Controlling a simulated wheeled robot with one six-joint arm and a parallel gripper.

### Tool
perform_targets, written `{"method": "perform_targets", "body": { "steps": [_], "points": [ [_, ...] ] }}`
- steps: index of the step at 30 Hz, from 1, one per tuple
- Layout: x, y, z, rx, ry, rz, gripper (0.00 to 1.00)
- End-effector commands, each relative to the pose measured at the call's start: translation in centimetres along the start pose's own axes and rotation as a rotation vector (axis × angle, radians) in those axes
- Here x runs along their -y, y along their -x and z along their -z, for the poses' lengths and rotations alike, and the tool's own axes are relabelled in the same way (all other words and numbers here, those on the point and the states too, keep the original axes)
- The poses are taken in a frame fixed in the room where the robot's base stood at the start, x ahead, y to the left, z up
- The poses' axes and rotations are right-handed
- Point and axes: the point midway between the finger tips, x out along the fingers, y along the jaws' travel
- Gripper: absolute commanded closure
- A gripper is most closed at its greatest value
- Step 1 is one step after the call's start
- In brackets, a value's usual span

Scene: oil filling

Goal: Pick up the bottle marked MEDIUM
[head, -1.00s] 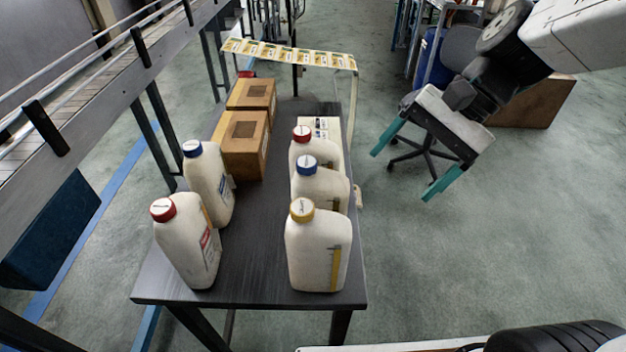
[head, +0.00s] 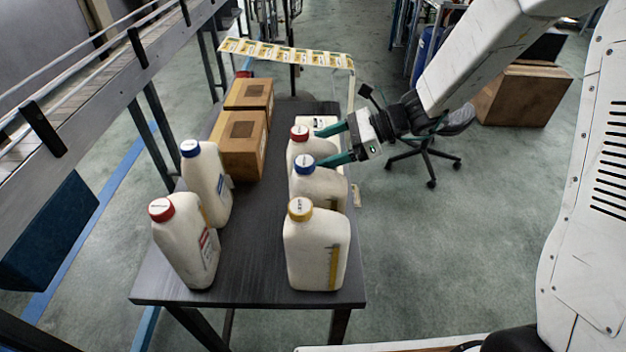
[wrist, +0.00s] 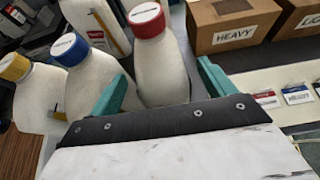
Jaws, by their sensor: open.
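Three white bottles stand along the table's right side: a red-capped one (head: 298,158) at the back, a blue-capped one (head: 312,186) in the middle and a yellow-capped one (head: 318,250) in front. A blue-capped bottle (head: 208,188) and a red-capped bottle (head: 185,245) stand on the left. I cannot read MEDIUM on any bottle. My gripper (head: 321,148) is open and empty at the right row's far end. In the wrist view, the red-capped bottle (wrist: 162,72) appears between its fingers (wrist: 162,85); contact is not clear. The blue-capped bottle (wrist: 88,80) is left of them.
Two cardboard boxes (head: 243,146) stand at the table's back left; one reads HEAVY in the wrist view (wrist: 232,28). A conveyor (head: 100,95) runs along the left. The table's middle (head: 255,235) is clear.

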Motion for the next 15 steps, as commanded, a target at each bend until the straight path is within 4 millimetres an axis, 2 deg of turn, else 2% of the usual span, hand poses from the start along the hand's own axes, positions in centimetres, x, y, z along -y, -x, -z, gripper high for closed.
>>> {"method": "perform_targets", "body": {
  "steps": [3, 6, 15],
  "points": [
    [0.0, -2.0, 0.0, -0.001, -0.001, -0.004, 0.18],
    [0.0, -3.2, 0.0, 0.0, 0.001, -0.004, 0.18],
    [0.0, -3.8, -0.1, -0.001, 0.002, -0.002, 0.18]
  ]
}}
